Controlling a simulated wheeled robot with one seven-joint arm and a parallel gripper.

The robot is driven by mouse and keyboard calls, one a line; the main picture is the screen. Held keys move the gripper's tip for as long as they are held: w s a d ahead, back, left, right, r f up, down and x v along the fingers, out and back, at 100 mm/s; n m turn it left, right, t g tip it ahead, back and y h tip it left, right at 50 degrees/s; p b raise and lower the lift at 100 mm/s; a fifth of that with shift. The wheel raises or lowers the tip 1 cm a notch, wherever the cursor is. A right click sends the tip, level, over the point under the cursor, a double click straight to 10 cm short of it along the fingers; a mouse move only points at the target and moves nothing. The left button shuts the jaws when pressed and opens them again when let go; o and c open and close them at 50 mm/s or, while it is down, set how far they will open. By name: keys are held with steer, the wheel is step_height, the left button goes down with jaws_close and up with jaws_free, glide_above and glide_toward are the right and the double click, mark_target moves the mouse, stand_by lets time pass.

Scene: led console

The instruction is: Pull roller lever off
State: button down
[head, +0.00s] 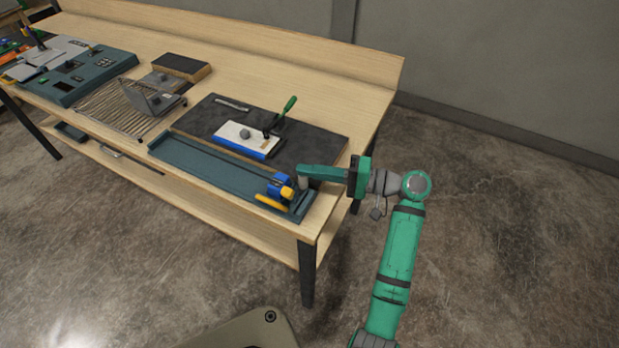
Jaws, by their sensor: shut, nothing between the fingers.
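A long teal tray-like unit (205,158) lies along the front of the workbench. At its right end is a blue block (278,183) with yellow parts, one of them a yellow bar (270,202) low at the front. I cannot tell for sure which part is the roller lever. My gripper (303,182) reaches in from the right, its fingers pointing left, shut and empty. Its tips are just right of the blue block, over the tray's right end. I cannot tell whether they touch anything.
A dark mat (318,143) behind the tray bears a white and blue box (240,141) and a green-handled tool (287,106). Further left are a wire rack (112,108), a brown block (181,67) and a teal console (92,82). The bench's back right (345,88) is bare.

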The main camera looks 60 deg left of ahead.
steer(key=r+v, duration=0.1)
steer(key=v, duration=0.9)
steer(key=shift+w+a, duration=0.3)
steer(key=shift+w, duration=0.1)
